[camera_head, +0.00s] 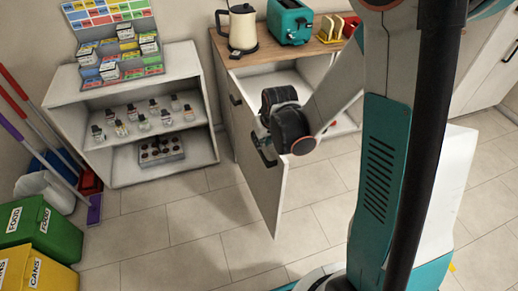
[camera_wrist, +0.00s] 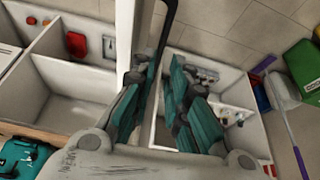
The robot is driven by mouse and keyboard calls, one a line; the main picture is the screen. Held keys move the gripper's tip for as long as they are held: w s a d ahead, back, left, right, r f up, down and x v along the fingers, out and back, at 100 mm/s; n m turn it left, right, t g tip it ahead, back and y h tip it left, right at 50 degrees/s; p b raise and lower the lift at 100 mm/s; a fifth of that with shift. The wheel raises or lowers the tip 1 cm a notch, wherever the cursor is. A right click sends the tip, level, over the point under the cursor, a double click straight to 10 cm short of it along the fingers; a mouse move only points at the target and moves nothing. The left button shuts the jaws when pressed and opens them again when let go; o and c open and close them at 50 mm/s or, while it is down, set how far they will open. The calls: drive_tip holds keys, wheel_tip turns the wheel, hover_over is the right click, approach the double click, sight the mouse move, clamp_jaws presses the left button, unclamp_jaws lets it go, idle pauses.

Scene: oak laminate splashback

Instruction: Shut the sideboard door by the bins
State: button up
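The sideboard (camera_head: 322,70) stands at the back with a wood top. Its white door (camera_head: 258,195) stands open, swung out into the room, with a dark handle (camera_head: 263,150) on its face. In the wrist view the door's edge (camera_wrist: 126,30) shows as a pale upright strip, with the black handle (camera_wrist: 169,22) beside it. My gripper (camera_head: 285,125) is at the upper part of the door and hides some of it. In the wrist view its teal fingers (camera_wrist: 158,85) are apart, close to the handle. I cannot tell whether they touch it.
Green (camera_head: 40,228) and yellow (camera_head: 48,272) bins stand at the lower left. An open shelf (camera_head: 98,100) with bottles stands left of the sideboard. A kettle (camera_head: 243,28), toaster (camera_head: 289,22) and toast rack (camera_head: 328,27) are on top. Floor (camera_head: 180,225) before the shelf is clear.

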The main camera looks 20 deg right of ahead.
drive_tip(key=b+x, duration=0.2)
drive_tip(key=x, duration=0.5)
drive_tip(key=shift+f, duration=0.1)
drive_tip(key=shift+c, duration=0.2)
clamp_jaws()
